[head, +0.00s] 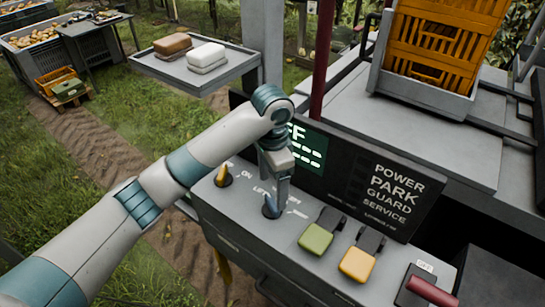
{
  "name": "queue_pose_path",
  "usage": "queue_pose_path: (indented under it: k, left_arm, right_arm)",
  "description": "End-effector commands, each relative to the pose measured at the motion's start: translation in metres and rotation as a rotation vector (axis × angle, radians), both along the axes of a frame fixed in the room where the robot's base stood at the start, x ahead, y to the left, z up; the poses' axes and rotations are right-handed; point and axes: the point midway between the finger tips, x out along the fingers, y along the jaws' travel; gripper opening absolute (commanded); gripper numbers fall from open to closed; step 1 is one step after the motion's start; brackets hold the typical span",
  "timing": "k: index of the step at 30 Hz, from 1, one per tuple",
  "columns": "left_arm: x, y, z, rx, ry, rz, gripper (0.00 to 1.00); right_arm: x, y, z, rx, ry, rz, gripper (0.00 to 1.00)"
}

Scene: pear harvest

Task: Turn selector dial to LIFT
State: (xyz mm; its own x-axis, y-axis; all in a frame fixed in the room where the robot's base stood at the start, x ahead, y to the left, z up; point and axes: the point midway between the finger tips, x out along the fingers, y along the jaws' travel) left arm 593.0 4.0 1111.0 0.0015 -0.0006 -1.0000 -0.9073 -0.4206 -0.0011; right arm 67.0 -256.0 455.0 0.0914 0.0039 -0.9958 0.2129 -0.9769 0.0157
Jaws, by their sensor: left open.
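The control panel (302,273) slopes across the lower middle of the head view. My left gripper (272,205) points down over a blue-grey dial (271,212), with its fingers close around or beside the knob; I cannot tell whether they touch it. Panel lettering beside this dial is partly covered by the gripper and hard to read. A yellow-tipped knob (223,176) near the "ON" label stands to its left. My right gripper is out of view.
A green block switch (316,238), a yellow one (357,263) and a red handle (433,292) sit to the right. An orange crate (440,45) and a grey tray (160,68) are behind.

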Motion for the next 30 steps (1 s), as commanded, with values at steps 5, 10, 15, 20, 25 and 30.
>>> queue_pose_path:
  k: [5, 10, 15, 20, 25, 30]
  left_arm:
    - [0.001, 0.001, 0.03, 0.002, -0.006, -0.001, 0.75]
    - [0.001, 0.001, 0.057, 0.002, -0.006, 0.001, 0.75]
    - [0.001, 0.001, 0.082, 0.001, -0.004, 0.001, 0.75]
    - [0.001, 0.0, 0.1, 0.0, -0.003, 0.002, 0.75]
    - [0.0, 0.0, 0.111, 0.0, -0.001, 0.001, 0.75]
    - [0.0, 0.0, 0.114, 0.0, -0.001, 0.001, 0.75]
  right_arm:
    - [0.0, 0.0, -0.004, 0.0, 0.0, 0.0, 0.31]
    - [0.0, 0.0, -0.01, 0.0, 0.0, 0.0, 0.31]
    - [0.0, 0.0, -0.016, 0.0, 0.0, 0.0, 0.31]
    - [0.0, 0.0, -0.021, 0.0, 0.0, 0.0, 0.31]
    - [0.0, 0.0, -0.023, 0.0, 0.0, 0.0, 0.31]
    - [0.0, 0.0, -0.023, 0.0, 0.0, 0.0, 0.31]
